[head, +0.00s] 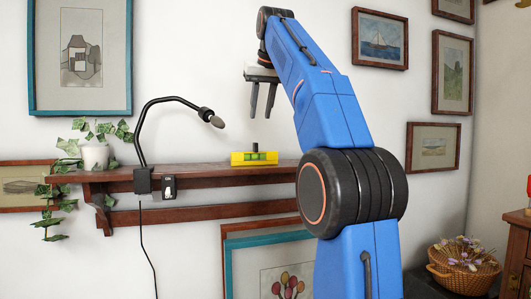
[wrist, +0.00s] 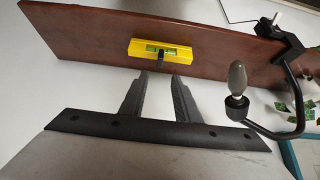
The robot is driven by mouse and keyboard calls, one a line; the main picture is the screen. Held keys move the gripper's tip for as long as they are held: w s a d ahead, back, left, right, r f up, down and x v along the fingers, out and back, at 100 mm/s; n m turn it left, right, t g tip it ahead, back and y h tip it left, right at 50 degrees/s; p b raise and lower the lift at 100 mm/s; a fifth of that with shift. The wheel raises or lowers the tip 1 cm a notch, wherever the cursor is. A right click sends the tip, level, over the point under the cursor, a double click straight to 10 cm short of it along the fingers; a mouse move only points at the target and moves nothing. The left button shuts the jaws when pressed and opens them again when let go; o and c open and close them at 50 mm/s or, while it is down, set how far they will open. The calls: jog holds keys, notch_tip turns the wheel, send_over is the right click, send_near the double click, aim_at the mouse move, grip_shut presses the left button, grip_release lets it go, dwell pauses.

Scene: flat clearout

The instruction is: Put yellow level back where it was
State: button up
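The yellow level (head: 254,158) lies on the brown wall shelf (head: 220,171), right of the shelf's middle in the head view. It has a green vial, and a small dark knob stands up from it. The level also shows in the wrist view (wrist: 160,51), on the shelf board just beyond my fingertips. My gripper (head: 263,115) is above the level in the head view, fingers pointing down, apart from it. In the wrist view my gripper (wrist: 163,80) has its two fingers spread with nothing between them.
A black gooseneck lamp (head: 150,125) is clamped to the shelf left of the level, its bulb end (head: 212,118) close to my gripper's left. A potted ivy (head: 95,155) stands at the shelf's left end. Framed pictures hang around on the wall.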

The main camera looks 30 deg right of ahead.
jog(key=s+a+f+n, duration=0.1)
jog(key=s+a+f, duration=0.35)
jog(key=f, duration=0.25)
jog(key=s+a+f+y, duration=0.1)
jog(key=s+a+f, duration=0.2)
jog(key=s+f, duration=0.35)
jog(key=s+a+f+n, duration=0.1)
jog(key=s+a+f, duration=0.25)
jog(key=f, duration=0.55)
jog(key=s+a+f, duration=0.2)
jog(key=s+f, duration=0.4)
jog(key=f, duration=0.5)
jog(key=s+a+f+g, duration=0.1)
jog(key=s+f, duration=0.5)
jog(key=f, duration=0.4)
jog(key=s+a+f+n, duration=0.1)
jog(key=s+a+f, duration=0.1)
jog(key=s+f, duration=0.4)
notch_tip(320, 180, down, 6)
jog(key=shift+s+a+r+g+y, duration=0.2)
jog(key=shift+s+a+g+y, duration=0.1)
jog(key=shift+a+y, duration=0.1)
